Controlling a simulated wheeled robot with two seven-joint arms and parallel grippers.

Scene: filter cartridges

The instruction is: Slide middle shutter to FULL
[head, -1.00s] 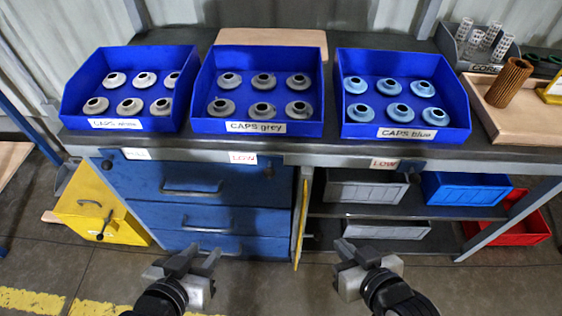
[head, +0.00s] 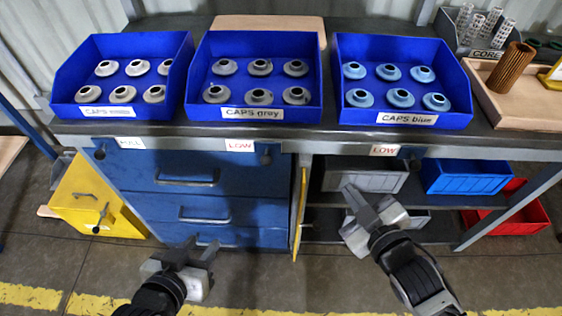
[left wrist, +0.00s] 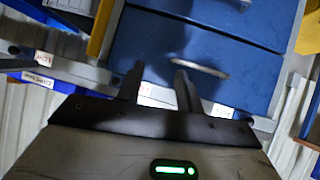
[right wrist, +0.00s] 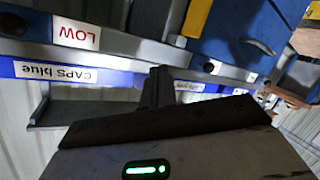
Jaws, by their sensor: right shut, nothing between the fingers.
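The middle shutter's dark knob (head: 265,158) sits on the bench's front rail, just right of a red LOW label (head: 240,145), below the grey caps bin. My left gripper (head: 196,250) is open and empty, low in front of the blue drawers and well short of the rail. Its two fingers also stand apart in the left wrist view (left wrist: 158,80). My right gripper (head: 356,200) is shut and empty, in front of the lower shelves, right of the middle knob and below the rail. It also shows shut in the right wrist view (right wrist: 158,82).
The left shutter label reads FULL (head: 131,142); the right one reads LOW (head: 385,150), with a dark knob (head: 408,155) beside it. A yellow panel (head: 299,215) stands edge-on between drawers and shelves. Three blue cap bins stand on the bench. A yellow box (head: 90,205) stands at left.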

